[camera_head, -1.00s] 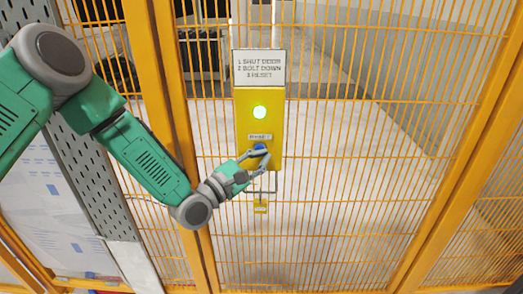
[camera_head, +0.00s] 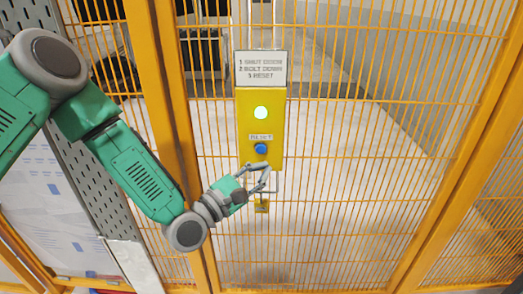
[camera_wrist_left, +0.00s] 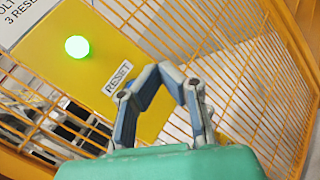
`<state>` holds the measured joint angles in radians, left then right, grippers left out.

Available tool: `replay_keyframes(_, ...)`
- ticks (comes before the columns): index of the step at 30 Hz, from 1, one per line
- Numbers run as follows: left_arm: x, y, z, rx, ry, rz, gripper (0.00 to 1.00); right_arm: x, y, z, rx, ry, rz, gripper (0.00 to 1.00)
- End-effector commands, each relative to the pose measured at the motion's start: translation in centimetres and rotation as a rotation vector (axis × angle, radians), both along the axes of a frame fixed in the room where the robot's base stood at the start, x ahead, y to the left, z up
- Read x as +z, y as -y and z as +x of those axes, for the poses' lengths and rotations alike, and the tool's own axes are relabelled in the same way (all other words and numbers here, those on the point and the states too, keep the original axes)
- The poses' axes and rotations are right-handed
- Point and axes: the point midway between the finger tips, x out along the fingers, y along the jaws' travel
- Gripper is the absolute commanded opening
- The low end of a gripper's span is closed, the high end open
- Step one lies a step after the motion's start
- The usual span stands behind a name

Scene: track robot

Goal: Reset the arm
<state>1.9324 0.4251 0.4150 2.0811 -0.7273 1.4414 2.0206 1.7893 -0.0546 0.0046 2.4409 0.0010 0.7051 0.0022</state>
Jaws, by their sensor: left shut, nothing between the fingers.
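A yellow control box (camera_head: 274,95) is mounted on the orange mesh fence. It carries a lit green lamp (camera_head: 260,113), a RESET label (camera_head: 261,137) and a blue button (camera_head: 260,149). My left gripper (camera_head: 267,170) is shut and empty just below the button, apart from it in the picture. In the left wrist view, the left gripper (camera_wrist_left: 170,70) shows its fingertips close together beside the RESET label (camera_wrist_left: 117,78); the green lamp (camera_wrist_left: 77,47) is lit there and the button is hidden. My right gripper is not in view.
A white sign (camera_head: 261,68) above the box lists shut door, bolt down, reset. A small yellow tag (camera_head: 262,206) hangs below the box. The mesh fence (camera_head: 350,190) and its orange posts (camera_head: 470,130) stand across the front. A perforated grey post is at left.

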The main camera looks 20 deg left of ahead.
Motion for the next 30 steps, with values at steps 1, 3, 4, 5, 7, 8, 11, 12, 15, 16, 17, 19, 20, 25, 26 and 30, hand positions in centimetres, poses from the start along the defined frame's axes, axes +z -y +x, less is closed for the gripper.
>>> replay_keyframes(1, 0.0, 0.0, -0.1, 0.000, 0.000, 0.000, 0.00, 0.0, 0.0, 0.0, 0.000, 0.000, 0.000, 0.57)
replay_keyframes(3, 0.0, 0.0, -0.1, 0.000, 0.000, 0.000, 0.00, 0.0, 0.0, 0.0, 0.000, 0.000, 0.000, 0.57)
replay_keyframes(4, 0.0, 0.0, -0.1, 0.001, 0.000, 0.000, 0.00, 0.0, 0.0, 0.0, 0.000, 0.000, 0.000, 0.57)
replay_keyframes(5, 0.0, 0.0, -0.1, 0.000, 0.000, 0.000, 0.00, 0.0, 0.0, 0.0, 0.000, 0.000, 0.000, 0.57)
replay_keyframes(7, 0.0, 0.0, -0.1, 0.000, 0.000, 0.000, 0.00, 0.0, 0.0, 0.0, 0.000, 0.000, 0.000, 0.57)
replay_keyframes(8, 0.0, 0.0, -0.1, 0.001, 0.000, 0.000, 0.00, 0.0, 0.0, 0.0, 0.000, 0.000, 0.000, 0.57)
replay_keyframes(11, 0.0, 0.0, -0.1, 0.001, 0.000, 0.000, 0.00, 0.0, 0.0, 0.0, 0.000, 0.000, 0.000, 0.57)
replay_keyframes(12, 0.0, 0.0, -0.1, 0.001, 0.000, 0.000, 0.00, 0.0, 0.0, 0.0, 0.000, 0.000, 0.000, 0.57)
replay_keyframes(15, -0.1, 0.0, -0.1, 0.000, -0.001, 0.004, 0.00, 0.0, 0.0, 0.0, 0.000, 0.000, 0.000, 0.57)
replay_keyframes(16, -0.4, 0.1, -0.2, -0.001, -0.003, 0.013, 0.00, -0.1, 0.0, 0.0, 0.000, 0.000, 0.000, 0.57)
replay_keyframes(17, -0.8, 0.2, -0.3, -0.001, -0.007, 0.031, 0.00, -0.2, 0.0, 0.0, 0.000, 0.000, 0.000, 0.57)
replay_keyframes(19, -2.8, 0.5, -1.0, -0.002, -0.027, 0.105, 0.00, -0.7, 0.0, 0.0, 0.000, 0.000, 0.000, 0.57)
replay_keyframes(20, -4.1, 0.7, -1.4, -0.006, -0.038, 0.157, 0.00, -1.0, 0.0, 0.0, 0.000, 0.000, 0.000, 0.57)
replay_keyframes(25, -14.9, 1.2, -6.1, -0.085, -0.121, 0.617, 0.00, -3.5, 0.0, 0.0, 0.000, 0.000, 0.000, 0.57)
replay_keyframes(26, -16.9, 1.1, -7.2, -0.114, -0.132, 0.713, 0.00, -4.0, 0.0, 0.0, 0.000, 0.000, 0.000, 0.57)
replay_keyframes(30, -25.7, -0.6, -13.5, -0.308, -0.172, 1.147, 0.00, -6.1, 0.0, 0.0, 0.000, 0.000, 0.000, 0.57)
